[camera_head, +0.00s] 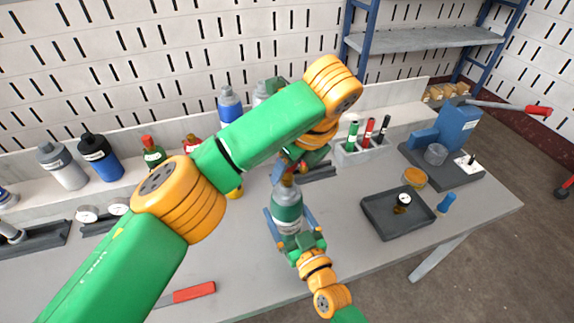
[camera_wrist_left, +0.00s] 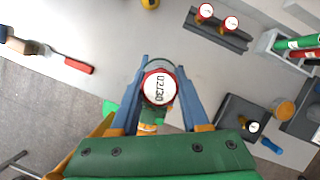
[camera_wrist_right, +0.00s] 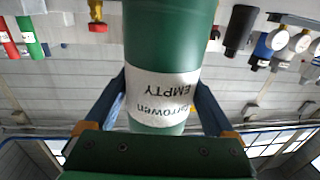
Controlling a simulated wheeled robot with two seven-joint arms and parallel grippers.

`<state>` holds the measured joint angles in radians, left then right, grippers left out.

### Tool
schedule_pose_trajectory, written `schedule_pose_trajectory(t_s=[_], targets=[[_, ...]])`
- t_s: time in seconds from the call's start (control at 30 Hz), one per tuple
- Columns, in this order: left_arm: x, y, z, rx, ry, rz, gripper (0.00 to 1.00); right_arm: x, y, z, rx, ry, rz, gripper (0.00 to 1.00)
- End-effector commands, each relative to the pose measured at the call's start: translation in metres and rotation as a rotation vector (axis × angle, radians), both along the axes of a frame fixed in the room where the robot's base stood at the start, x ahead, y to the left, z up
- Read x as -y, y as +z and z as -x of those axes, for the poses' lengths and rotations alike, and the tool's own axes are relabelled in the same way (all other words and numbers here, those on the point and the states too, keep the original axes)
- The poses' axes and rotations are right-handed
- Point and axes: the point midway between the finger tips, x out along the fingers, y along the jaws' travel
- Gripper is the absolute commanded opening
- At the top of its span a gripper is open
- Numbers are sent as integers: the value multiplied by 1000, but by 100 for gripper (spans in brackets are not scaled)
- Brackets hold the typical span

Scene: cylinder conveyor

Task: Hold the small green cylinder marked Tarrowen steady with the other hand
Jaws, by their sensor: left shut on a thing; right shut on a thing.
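The small green cylinder (camera_head: 287,212) stands upright over the table in the head view, with a grey shoulder and brownish top. In the right wrist view the cylinder (camera_wrist_right: 165,40) fills the middle, and its white label reads "Tarrowen EMPTY", upside down. My right gripper (camera_head: 290,228) is shut around its lower body, one blue finger on each side. My left gripper (camera_head: 289,170) is at its top, partly hidden behind my left arm. In the left wrist view its fingers close on a round, red-rimmed piece with a white face (camera_wrist_left: 160,88), above the cylinder.
A dark tray (camera_head: 375,217) with a gauge lies to the right. A rack with green, red and black tubes (camera_head: 352,150) stands behind. Several bottles (camera_head: 100,158) line the back ledge. A red-handled tool (camera_head: 194,292) lies at the front left.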

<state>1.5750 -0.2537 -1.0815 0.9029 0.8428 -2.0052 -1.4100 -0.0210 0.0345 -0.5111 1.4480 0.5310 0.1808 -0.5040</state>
Motion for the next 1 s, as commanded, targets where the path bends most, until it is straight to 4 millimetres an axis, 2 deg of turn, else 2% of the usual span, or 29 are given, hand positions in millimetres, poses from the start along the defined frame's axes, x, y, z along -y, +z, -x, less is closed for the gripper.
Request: schedule_pose_trajectory(t_s=[0.1,0.2,0.47,0.6,0.7,0.93,1.0], targets=[[-1,-1,0,-1,-234,-1,0,0,-1,0,-2,-1,0,22],[-1,-1,0,-3,-363,-4,0,1,-1,0,-2,-1,0,22],[-1,-1,0,-4,-395,-5,0,1,-1,0,-3,-1,-1,22],[-3,-1,0,-3,-726,-8,0,1,-1,0,-2,-2,0,22],[-1,-1,0,-4,-880,-9,0,1,-1,0,-1,-2,-1,22],[-1,-1,0,-6,-903,-11,0,1,-1,0,-2,-2,-1,22],[-1,-1,0,-6,-964,-10,0,1,-1,0,-2,-2,-1,22]])
